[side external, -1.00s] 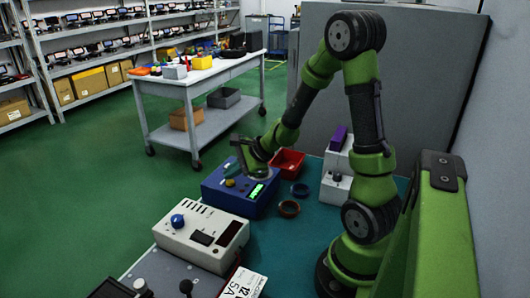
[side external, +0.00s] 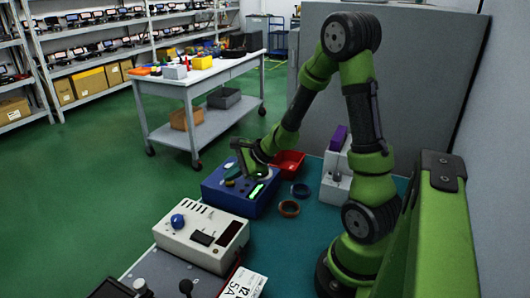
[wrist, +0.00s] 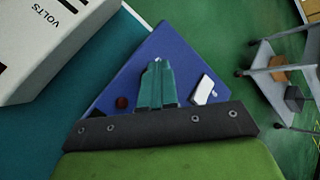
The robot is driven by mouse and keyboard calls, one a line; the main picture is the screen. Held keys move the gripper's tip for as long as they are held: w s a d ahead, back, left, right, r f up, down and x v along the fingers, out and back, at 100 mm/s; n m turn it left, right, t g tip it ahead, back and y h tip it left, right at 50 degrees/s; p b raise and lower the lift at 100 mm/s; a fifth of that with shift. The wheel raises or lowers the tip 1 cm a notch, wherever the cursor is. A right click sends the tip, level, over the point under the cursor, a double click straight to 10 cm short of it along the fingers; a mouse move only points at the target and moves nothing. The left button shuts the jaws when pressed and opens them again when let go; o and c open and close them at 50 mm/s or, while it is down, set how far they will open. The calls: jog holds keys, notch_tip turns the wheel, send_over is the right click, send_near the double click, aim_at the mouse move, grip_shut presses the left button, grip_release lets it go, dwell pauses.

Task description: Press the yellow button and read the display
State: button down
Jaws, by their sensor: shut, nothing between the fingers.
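A blue box (side external: 237,202) sits on the teal mat. Its lit green display (side external: 257,191) shows as a thin bright strip in the side view, too small to read. My gripper (wrist: 158,68) is shut and empty, with its fingertips over the top of the blue box. I cannot tell whether the tips touch it. The yellow button cannot be made out clearly now; the gripper seems to cover it. In the wrist view, a dark red round part (wrist: 122,102) is left of the fingers and a pale rectangle (wrist: 203,90) is right of them.
A white meter box (side external: 202,238) with a blue knob stands in front of the blue box; it also shows in the wrist view (wrist: 45,45). A red bin (side external: 288,163) and two small rings (side external: 289,209) are to the right. A white unit (side external: 336,178) stands near my arm.

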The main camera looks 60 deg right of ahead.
aim_at(234, 186)
jog(key=shift+r, duration=0.85)
jog(key=shift+r, duration=2.5)
jog(key=s+a+r+n+g, duration=0.1)
jog(key=s+a+r+n, duration=0.4)
jog(key=n, duration=0.5)
jog(key=s+a+r+n, duration=0.4)
jog(key=s+a+n, duration=0.5)
jog(key=a+n, duration=0.1)
jog(key=shift+s+a+r+n+g, duration=0.15)
jog(key=shift+a+r+n+g, duration=0.2)
jog(key=shift+a, duration=0.2)
